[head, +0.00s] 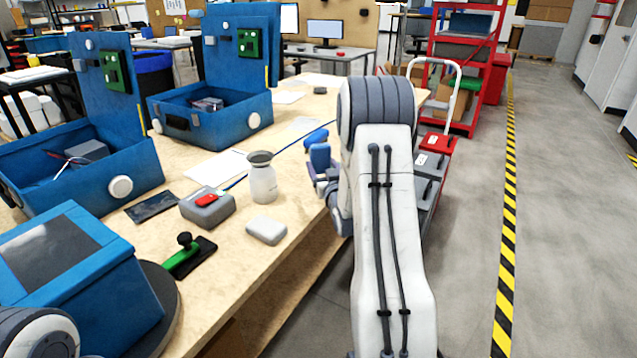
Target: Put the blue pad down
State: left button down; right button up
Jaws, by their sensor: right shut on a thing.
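The blue pad (316,137) is a small rounded blue piece near the right edge of the wooden bench, in the head view. My right gripper (321,160) is shut on it, beside my large white right arm. The forearm hides part of the gripper, and the fingertips are small. I cannot tell whether the pad touches the bench top. My left gripper is not in view.
On the bench (290,210) stand a white bottle (262,180), a grey box with a red switch (207,207), a white block (266,230) and a green-handled tool (190,256). Open blue analyser housings (210,125) stand left. A red-topped cart (437,143) stands right.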

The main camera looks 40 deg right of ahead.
jog(key=shift+w+a+f, duration=0.25)
jog(key=shift+w+a, duration=0.05)
jog(key=shift+w, duration=0.05)
jog(key=shift+w+f, duration=0.1)
jog(key=shift+f, duration=0.15)
jog(key=shift+f+b, duration=0.35)
jog(key=shift+f, duration=1.45)
